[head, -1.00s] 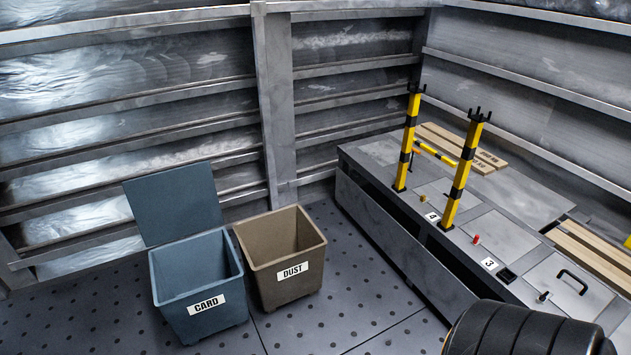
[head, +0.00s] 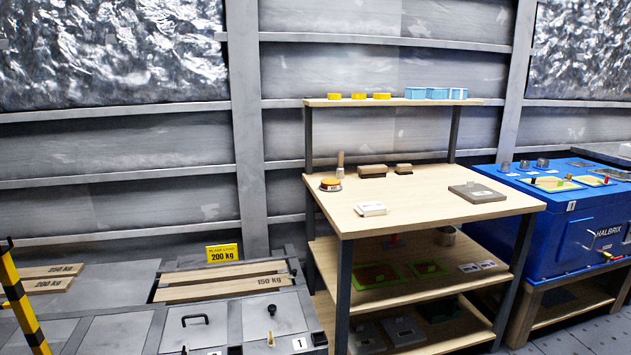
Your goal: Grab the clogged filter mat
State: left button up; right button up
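I cannot tell which thing, if any, is the clogged filter mat. A flat grey slab (head: 477,192) with a small mark lies on the right of the wooden workbench top (head: 420,205). On the shelf below are a dark reddish panel with a green border (head: 376,276) and a smaller green-edged one (head: 428,268). Grey flat pieces (head: 402,331) lie on the bottom shelf, partly in shadow. A blue machine (head: 570,225) marked HALBRIX stands at the right, with coloured pieces on top. Neither of my grippers is in view.
A white box (head: 371,209), a round orange-topped item (head: 331,185) and brush-like blocks (head: 373,171) stand on the bench. Yellow and blue containers line its upper shelf (head: 395,102). A low grey unit (head: 120,335) with wooden planks and a yellow-black post (head: 20,310) are at left.

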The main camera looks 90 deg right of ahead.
aim_at(476, 193)
jog(key=z, duration=3.75)
